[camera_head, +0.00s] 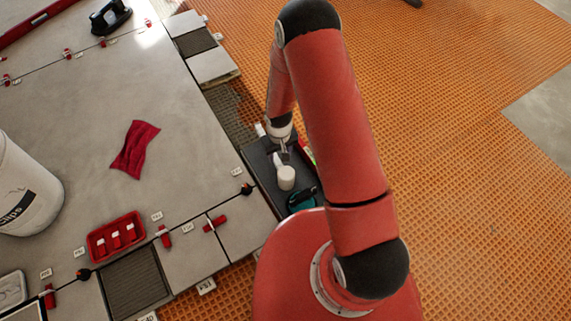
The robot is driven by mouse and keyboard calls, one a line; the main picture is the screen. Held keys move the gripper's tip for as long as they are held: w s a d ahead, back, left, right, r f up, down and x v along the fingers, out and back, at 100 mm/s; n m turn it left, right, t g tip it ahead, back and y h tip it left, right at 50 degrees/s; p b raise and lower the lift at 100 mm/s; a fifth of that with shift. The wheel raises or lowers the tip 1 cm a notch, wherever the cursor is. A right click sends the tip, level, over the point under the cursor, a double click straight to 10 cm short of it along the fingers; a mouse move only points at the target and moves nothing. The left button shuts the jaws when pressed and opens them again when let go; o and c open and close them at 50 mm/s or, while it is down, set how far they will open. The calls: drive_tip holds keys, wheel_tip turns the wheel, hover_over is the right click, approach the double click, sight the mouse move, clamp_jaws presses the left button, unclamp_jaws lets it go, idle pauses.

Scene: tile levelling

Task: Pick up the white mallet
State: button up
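The white mallet (286,179) lies on a dark grey tray or board (264,172) beside the grey tiles, near the middle of the camera_head view. Its pale head shows, and a short light part runs up from it toward my gripper. My gripper (282,153) points down just above the head in the picture, at the handle end. It is small and partly hidden by the wrist, so I cannot tell whether the fingers are open, shut or touching the handle.
A teal and black tool (301,199) lies close below the mallet. Large grey tiles fill the left, with a red cloth (134,149), a red tray (116,236) of clips, a white bucket (24,190) and small red clips. Orange matting (460,160) at right is clear.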

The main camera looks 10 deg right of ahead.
sight(279, 164)
drive_tip(key=f, duration=0.6)
drive_tip(key=f+b, duration=0.1)
drive_tip(key=f, duration=0.1)
drive_tip(key=shift+a+f, duration=0.25)
drive_tip(key=shift+f, duration=0.15)
drive_tip(key=shift+c, duration=0.5)
clamp_jaws()
